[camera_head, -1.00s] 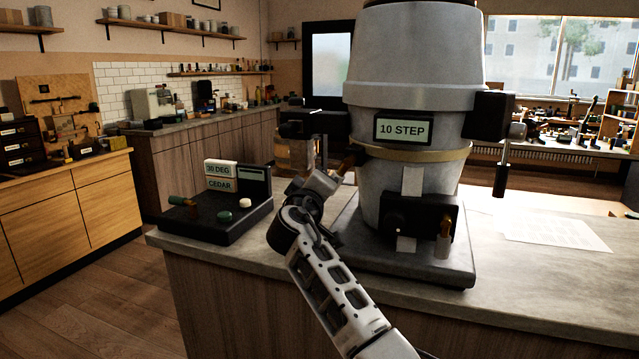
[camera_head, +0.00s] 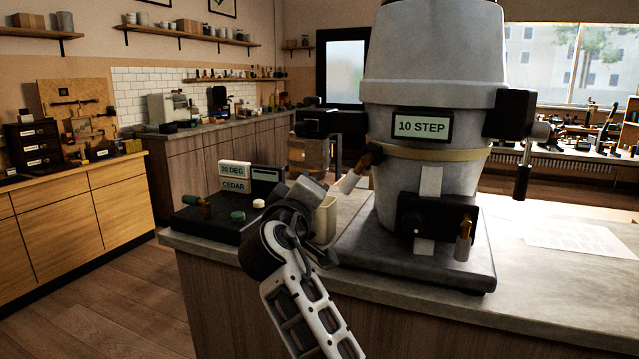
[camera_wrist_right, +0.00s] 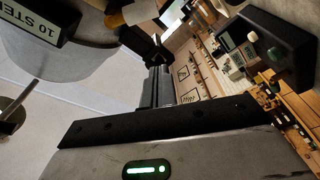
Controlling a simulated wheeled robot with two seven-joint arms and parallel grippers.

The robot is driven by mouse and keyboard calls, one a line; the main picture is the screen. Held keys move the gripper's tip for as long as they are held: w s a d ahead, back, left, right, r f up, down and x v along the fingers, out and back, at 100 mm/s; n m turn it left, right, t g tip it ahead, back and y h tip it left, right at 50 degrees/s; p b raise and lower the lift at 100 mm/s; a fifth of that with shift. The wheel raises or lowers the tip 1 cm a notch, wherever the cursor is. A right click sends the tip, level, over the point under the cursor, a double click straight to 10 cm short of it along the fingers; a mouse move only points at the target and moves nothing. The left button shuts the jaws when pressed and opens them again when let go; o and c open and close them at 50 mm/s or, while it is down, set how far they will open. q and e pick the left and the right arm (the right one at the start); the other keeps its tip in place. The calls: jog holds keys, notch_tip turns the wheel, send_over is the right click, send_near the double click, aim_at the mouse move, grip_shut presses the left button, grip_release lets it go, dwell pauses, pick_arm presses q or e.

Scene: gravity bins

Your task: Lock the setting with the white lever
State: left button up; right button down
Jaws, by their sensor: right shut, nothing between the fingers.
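The white lever (camera_head: 350,180) sticks out to the lower left from a dark pivot with a copper-coloured piece, on the left side of the grey bin (camera_head: 430,60) labelled 10 STEP. It appears as a pale piece at the top of the right wrist view (camera_wrist_right: 138,12). My right gripper (camera_head: 312,190) is just left of and below the lever in the head view. Its black fingers (camera_wrist_right: 157,75) are together and empty, pointing toward the pivot. I cannot tell whether they touch the lever. The wrist hides part of the fingers in the head view. My left gripper is out of view.
A black control tray (camera_head: 200,225) with 30 DEG and CEDAR labels and knobs stands left of my wrist. The bin rests on a dark base plate (camera_head: 440,275). A black block (camera_head: 435,220) with a small brass-and-white handle is on its front. A paper sheet (camera_head: 580,238) lies at right.

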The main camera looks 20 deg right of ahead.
aim_at(344, 186)
jog(key=w+d+n+t+y+p, duration=0.2)
jog(key=w+d+n+t+y, duration=0.1)
jog(key=d, duration=0.4)
jog(key=shift+w+d+f+n+t+y, duration=0.3)
jog(key=shift+w+f+n+t+y, duration=0.1)
jog(key=shift+w+n+y, duration=0.5)
jog(key=shift+s+d+f, duration=0.15)
jog(key=shift+d+f, duration=0.2)
jog(key=shift+d, duration=0.05)
